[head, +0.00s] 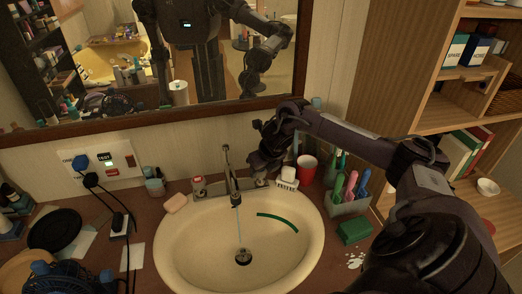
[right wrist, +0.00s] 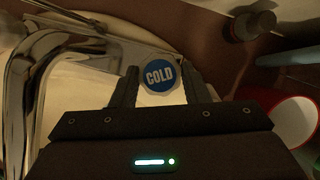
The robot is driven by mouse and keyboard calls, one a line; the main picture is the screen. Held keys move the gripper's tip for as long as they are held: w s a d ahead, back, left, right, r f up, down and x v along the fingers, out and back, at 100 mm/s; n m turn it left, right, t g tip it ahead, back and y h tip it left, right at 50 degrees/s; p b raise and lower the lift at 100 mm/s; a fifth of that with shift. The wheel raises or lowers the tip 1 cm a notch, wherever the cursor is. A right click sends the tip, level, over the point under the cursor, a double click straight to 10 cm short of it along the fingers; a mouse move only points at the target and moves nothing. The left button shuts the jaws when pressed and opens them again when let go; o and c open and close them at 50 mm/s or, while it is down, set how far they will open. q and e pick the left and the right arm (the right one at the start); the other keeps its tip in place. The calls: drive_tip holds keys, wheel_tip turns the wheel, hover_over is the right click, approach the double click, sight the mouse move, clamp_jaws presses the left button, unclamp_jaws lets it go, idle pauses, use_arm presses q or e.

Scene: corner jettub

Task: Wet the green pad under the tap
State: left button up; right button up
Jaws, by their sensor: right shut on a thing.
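The green pad (head: 354,231) lies on the counter right of the basin. The tap (head: 231,178) stands at the back of the cream basin (head: 170,245), and a thin pale line, seemingly water, runs from its spout towards the drain. My right gripper (head: 262,163) is at the right side of the tap. In the right wrist view its fingers (right wrist: 160,90) are shut on the cold tap handle (right wrist: 160,75), marked with a blue COLD disc. The chrome tap (right wrist: 32,70) also shows at left there. My left gripper is not in view.
A caddy with coloured brushes (head: 349,204), a red cup (head: 307,168) and a white brush (head: 287,180) stand right of the tap. A pink soap (head: 176,203) lies at left. White bits lie near the pad.

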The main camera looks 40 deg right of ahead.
idle(0.4)
drive_tip(key=o, duration=1)
drive_tip(key=shift+c, duration=0.2)
drive_tip(key=b+v, duration=0.1)
drive_tip(key=v, duration=0.6)
drive_tip(key=shift+r, duration=0.35)
drive_tip(key=shift+s, duration=0.15)
